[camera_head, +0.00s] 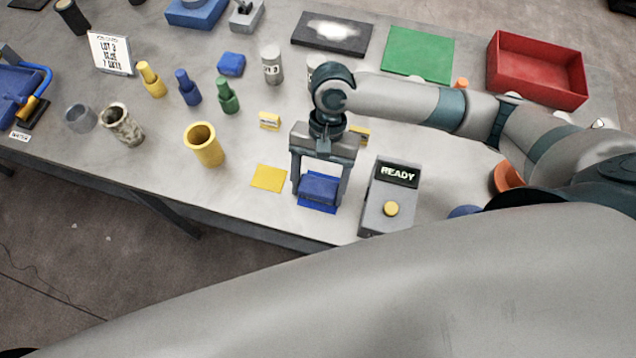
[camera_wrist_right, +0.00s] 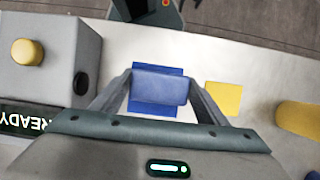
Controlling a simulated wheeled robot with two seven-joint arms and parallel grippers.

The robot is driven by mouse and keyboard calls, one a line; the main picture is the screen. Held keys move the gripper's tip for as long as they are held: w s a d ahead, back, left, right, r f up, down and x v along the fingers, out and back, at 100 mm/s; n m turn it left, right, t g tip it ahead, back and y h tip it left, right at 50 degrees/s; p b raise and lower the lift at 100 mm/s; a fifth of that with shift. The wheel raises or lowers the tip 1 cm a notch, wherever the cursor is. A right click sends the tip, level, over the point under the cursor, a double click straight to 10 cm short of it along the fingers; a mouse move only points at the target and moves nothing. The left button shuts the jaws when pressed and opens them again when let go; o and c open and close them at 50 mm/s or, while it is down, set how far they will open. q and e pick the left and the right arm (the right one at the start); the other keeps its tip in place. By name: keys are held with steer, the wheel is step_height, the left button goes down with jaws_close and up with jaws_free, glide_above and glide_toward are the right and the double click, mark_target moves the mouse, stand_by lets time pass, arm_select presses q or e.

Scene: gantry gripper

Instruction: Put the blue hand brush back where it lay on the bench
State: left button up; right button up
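I cannot make out a clear blue hand brush. My right gripper (camera_head: 320,192) points down over the near edge of the bench (camera_head: 228,185). Its fingers stand on either side of a blue block (camera_head: 319,188) and appear to grip it. In the right wrist view the block (camera_wrist_right: 160,90) fills the gap between the fingertips. It is over a blue square (camera_wrist_right: 158,70), and I cannot tell whether it touches it. A blue object with a curved handle (camera_head: 20,85) lies at the far left, partly cut off. My left gripper is not in view.
A grey box with a yellow button and READY sign (camera_head: 390,200) stands just right of the gripper. A yellow square (camera_head: 269,178) lies to its left, then a yellow cup (camera_head: 204,145). A red tray (camera_head: 537,69) and green mat (camera_head: 418,54) are farther back.

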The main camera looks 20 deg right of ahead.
steer(key=o, duration=0.3)
steer(key=shift+r, duration=0.2)
steer(key=shift+b+v, duration=1.5)
steer(key=shift+v, duration=4.45)
steer(key=shift+s, duration=0.1)
